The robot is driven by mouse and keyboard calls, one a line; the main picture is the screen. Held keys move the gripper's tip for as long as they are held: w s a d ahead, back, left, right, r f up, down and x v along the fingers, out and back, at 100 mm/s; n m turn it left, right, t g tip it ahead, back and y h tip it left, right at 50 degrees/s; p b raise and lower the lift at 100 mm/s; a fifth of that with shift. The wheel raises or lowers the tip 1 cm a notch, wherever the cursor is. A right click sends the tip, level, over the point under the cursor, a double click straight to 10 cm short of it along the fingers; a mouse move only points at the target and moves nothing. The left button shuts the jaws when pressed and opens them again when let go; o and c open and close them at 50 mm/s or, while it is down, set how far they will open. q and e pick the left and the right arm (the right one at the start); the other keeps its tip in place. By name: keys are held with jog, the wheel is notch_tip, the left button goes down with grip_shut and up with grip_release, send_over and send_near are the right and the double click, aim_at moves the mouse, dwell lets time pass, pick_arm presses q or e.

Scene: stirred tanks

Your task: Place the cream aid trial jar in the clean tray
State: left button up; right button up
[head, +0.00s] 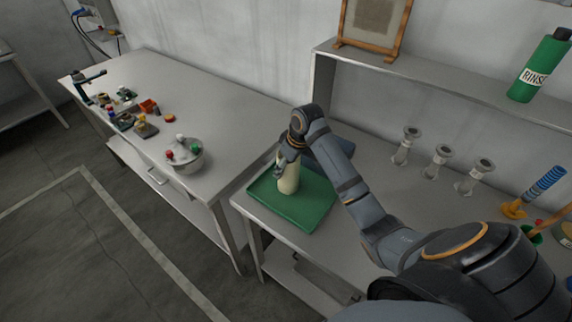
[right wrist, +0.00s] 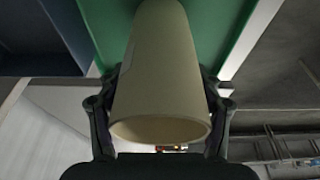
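The cream jar (head: 289,182) is upright at the green tray (head: 308,222), over its back middle part. I cannot tell if its base touches the tray floor. My right gripper (head: 281,168) is at the jar's upper part, with my arm reaching in from the right. In the right wrist view the cream jar (right wrist: 160,75) fills the middle, with a gripper finger against each side, so my right gripper (right wrist: 160,95) is shut on it. The green tray (right wrist: 232,30) shows behind the jar there. My left gripper is not in view.
A blue bin (head: 326,150) stands beside the tray, partly behind my arm. A shelf (head: 450,87) above holds a green RINSE bottle (head: 540,68). A left table (head: 225,105) carries a bowl (head: 186,158) and small parts.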

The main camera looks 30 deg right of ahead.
jog(key=o, duration=0.5)
jog(key=shift+r, duration=0.3)
jog(key=v, duration=1.1)
jog(key=shift+s+d+r, duration=0.15)
jog(key=shift+r, duration=0.15)
jog(key=shift+f, duration=0.1)
